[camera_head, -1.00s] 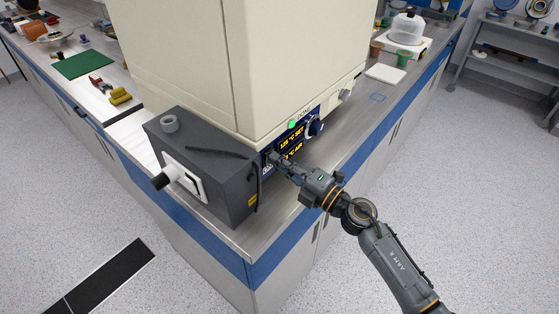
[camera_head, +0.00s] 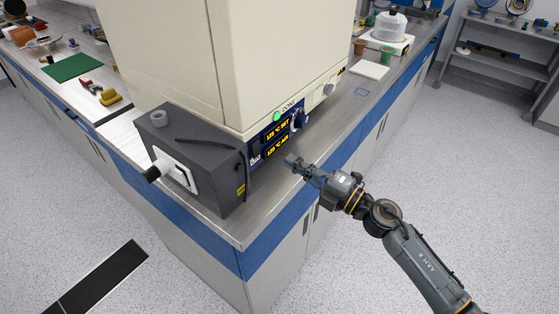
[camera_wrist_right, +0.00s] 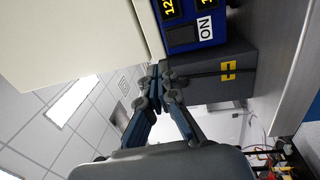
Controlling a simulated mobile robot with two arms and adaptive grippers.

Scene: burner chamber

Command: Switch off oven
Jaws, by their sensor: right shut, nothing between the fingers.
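The oven (camera_head: 190,70) is a large cream box on the bench. Its blue control panel (camera_head: 262,147) has two lit yellow displays, apparently 125 °C SET and 125 °C AIR, and a dark knob (camera_head: 299,121). A lit green lamp (camera_head: 277,116) is just above the panel. A small switch area (camera_head: 254,157) is at the panel's lower left; its position is too small to tell. In the right wrist view the panel (camera_wrist_right: 208,30) shows a white ON label (camera_wrist_right: 206,27). My right gripper (camera_head: 291,159) is shut and empty, apart from the panel and to its right. My left gripper is out of view.
A covered balance (camera_head: 391,30) and small pots are at the back right. Floor to the right is clear.

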